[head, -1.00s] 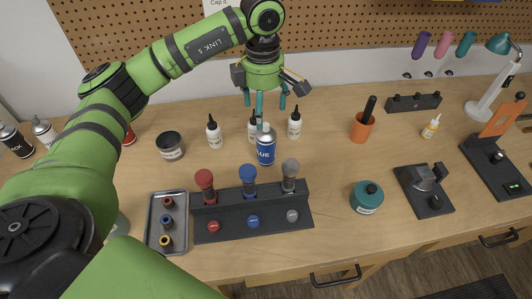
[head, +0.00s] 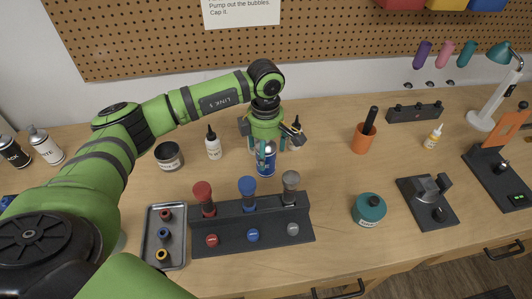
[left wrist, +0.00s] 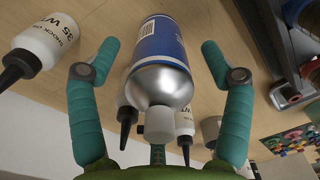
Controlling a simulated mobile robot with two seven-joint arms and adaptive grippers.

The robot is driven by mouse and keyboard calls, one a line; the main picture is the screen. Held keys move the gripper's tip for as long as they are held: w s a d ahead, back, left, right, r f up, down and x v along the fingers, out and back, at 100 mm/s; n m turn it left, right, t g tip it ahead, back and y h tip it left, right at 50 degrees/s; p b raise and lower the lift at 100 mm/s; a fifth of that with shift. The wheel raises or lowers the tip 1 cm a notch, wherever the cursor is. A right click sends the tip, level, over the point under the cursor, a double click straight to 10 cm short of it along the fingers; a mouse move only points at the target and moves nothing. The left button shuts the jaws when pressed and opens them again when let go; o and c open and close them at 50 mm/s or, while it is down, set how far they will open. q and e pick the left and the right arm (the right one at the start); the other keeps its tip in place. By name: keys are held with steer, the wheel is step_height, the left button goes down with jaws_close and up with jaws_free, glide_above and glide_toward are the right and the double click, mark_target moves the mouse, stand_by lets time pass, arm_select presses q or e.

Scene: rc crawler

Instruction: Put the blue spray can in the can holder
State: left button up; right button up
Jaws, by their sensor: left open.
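The blue spray can (head: 265,164) stands upright on the bench behind the dark rack. My left gripper (head: 264,153) is above it, pointing down, with its teal fingers around the can's upper part. In the left wrist view the blue can (left wrist: 160,42), with its silver shoulder and pale nozzle, lies between the two spread fingers, with gaps on both sides. The left gripper is open. My right gripper is not in view. I cannot make out for certain which thing is the can holder; black and white spray cans (head: 45,146) stand at the far left, partly cut off.
White dropper bottles (head: 213,146) stand close beside and behind the gripper. The dark rack (head: 270,234) with red, blue and grey knobs is in front. A tray (head: 155,262), orange cup (head: 363,138) and teal jar (head: 369,207) are nearby. Bench between rack and cup is clear.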

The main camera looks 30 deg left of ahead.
arm_select(q)
steer(key=c, duration=1.5)
